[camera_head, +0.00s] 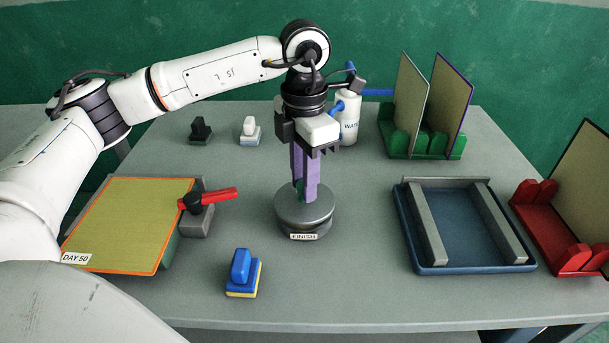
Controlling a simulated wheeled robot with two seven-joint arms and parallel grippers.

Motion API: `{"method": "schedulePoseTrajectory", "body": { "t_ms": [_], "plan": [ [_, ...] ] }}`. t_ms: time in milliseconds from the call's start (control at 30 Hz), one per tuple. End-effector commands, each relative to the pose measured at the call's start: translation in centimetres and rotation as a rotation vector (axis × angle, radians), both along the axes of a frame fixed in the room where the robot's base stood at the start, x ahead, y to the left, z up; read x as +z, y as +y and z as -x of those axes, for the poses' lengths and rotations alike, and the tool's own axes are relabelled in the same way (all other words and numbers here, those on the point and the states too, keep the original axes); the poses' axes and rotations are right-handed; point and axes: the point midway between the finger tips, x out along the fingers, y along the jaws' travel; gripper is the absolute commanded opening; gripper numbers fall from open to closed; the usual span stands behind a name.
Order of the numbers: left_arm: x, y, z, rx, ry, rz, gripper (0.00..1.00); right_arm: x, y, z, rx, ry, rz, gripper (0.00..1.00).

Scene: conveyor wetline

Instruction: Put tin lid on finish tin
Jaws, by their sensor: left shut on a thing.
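The finish tin (304,233) is a low round grey tin with a "FINISH" label, standing at the middle of the table. The grey tin lid (290,206) sits at the top of the tin, a round disc with a small green knob at its centre. I cannot tell whether it is fully seated. My left gripper (303,194) points straight down over the tin, its purple fingers shut on the lid's knob. The fingers hide part of the knob. My right gripper is not in view.
A blue-yellow block (243,272) stands in front. A blue tray (470,258), a green rack (428,145) and a red rack (562,228) are right.

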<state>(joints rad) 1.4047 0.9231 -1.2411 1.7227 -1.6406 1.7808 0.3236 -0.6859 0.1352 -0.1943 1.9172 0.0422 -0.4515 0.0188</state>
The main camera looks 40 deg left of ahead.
Motion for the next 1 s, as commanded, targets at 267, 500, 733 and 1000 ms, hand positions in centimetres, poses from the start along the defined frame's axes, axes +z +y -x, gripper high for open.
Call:
{"method": "schedulePoseTrajectory", "body": {
  "t_ms": [267, 500, 733, 1000],
  "plan": [
    [-0.34, -0.04, -0.04, -0.001, -0.002, 0.001, 0.03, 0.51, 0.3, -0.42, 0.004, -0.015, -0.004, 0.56],
    [-0.35, -0.04, -0.04, -0.001, -0.002, 0.001, 0.03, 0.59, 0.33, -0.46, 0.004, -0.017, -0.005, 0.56],
    [-0.31, -0.03, -0.04, -0.001, -0.003, 0.001, 0.03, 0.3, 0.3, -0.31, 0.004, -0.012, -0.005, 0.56],
    [-0.43, -0.01, -0.03, -0.001, -0.002, 0.0, 0.03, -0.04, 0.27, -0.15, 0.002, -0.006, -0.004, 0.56]
  ]
}}
